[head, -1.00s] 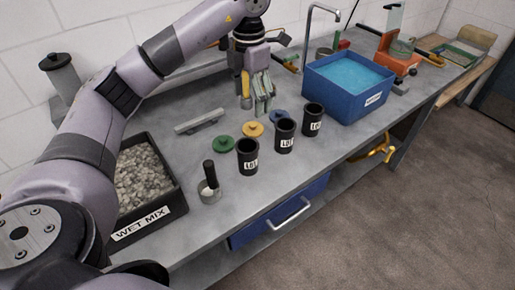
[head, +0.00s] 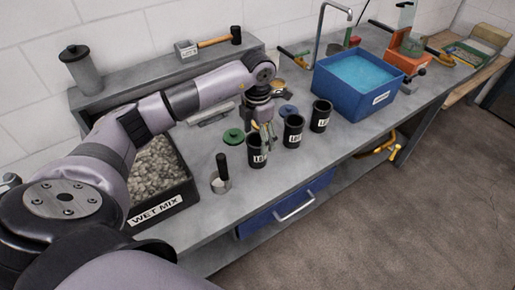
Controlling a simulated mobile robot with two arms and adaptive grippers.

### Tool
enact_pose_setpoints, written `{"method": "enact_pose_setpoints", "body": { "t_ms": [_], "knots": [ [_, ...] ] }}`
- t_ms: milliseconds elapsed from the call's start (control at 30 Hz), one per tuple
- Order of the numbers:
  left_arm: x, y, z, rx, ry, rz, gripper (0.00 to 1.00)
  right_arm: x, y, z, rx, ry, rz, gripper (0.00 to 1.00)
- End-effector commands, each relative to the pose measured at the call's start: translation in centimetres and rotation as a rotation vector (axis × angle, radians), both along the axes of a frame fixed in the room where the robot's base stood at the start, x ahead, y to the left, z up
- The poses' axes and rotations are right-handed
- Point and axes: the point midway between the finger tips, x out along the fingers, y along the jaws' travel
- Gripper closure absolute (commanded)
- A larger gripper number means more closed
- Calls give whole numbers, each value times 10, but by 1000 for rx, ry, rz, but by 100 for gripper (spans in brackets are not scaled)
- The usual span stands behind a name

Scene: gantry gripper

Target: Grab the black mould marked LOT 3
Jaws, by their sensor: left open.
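Three black cylindrical moulds stand upright in a row on the grey bench: a near-left mould (head: 257,154), a middle mould (head: 293,133) and a far-right mould (head: 321,116). Each has a white label starting "LO"; the numbers are too small to read, so I cannot tell which is LOT 3. My left gripper (head: 266,131) is open and points down, just behind the near-left mould and left of the middle one. I cannot tell whether it touches either. My right gripper is not in view.
Green (head: 234,137) and blue (head: 288,111) lids lie behind the moulds. A blue water tub (head: 340,100) stands right. The bench's front edge is close to the moulds.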

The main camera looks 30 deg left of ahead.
Motion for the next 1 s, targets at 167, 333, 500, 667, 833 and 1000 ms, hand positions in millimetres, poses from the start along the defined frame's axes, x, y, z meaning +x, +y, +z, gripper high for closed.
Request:
{"method": "enact_pose_setpoints", "body": {
  "t_ms": [167,333,500,667,833,1000],
  "knots": [
    [0,0,-19,-1,0,0,27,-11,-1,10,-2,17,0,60],
    [0,0,-23,-1,-2,-1,27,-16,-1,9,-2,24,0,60],
    [0,0,-23,-1,-2,-1,31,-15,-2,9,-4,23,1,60],
    [0,0,-22,-1,-2,-1,42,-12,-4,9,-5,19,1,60],
    [0,0,-22,-1,-2,-1,53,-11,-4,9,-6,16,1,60],
    [0,0,-22,-1,-2,-1,65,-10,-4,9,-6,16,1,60]
  ]
}}
